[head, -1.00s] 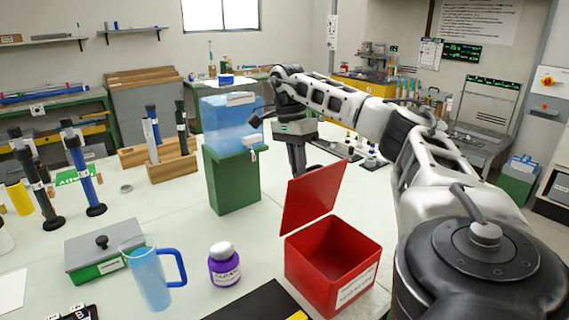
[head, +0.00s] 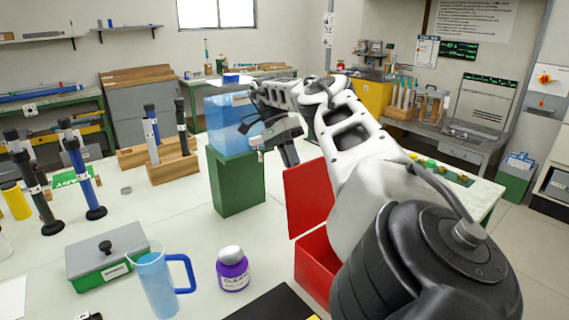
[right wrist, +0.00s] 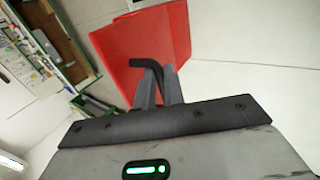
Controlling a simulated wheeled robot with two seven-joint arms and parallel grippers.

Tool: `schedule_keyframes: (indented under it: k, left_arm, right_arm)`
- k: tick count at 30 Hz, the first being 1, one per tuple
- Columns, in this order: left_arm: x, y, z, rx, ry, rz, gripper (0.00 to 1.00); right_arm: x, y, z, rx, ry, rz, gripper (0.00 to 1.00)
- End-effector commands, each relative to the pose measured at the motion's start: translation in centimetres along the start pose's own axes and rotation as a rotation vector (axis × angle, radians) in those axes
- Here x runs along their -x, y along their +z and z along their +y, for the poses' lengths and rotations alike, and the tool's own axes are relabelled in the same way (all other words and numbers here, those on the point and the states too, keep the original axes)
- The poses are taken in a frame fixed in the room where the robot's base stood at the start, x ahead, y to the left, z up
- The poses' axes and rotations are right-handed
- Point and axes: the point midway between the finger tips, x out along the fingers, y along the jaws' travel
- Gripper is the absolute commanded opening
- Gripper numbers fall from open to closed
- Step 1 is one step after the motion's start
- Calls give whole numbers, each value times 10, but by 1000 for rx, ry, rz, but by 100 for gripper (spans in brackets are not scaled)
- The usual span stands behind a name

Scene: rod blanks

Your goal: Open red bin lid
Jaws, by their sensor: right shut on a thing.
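The red bin (head: 312,265) stands on the white table in the head view, partly hidden by my right arm. The lid also fills the upper middle of the right wrist view (right wrist: 165,35). My right gripper (right wrist: 155,80) is shut on a dark bent piece (right wrist: 139,62) that lies against the red lid and looks like its handle. In the head view the right gripper (head: 290,155) points down just above the lid's top edge. My left gripper is not in view.
A green block with a blue translucent box (head: 236,180) stands behind the bin. A purple bottle (head: 232,275), a blue mug (head: 158,285) and a grey-lidded green box (head: 106,260) stand to the left. The table between them is clear.

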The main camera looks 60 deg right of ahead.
Motion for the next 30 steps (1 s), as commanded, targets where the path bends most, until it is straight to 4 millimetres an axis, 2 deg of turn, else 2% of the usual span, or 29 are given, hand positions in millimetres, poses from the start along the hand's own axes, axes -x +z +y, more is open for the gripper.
schedule_keyframes:
  k: [1,16,17,18,19,30]
  left_arm:
    - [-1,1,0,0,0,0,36]
    - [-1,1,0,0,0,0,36]
    - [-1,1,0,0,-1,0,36]
    - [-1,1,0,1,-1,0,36]
    - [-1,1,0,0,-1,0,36]
    - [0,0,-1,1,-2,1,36]
  right_arm:
    - [-6,-2,0,-3,17,-1,0]
    - [-8,-5,1,-4,26,-7,0]
    - [-8,-5,1,-4,26,-7,16]
    - [-8,-5,1,-4,25,-7,27]
    - [-8,-5,1,-5,25,-6,33]
    - [-4,-4,1,-4,20,-5,33]
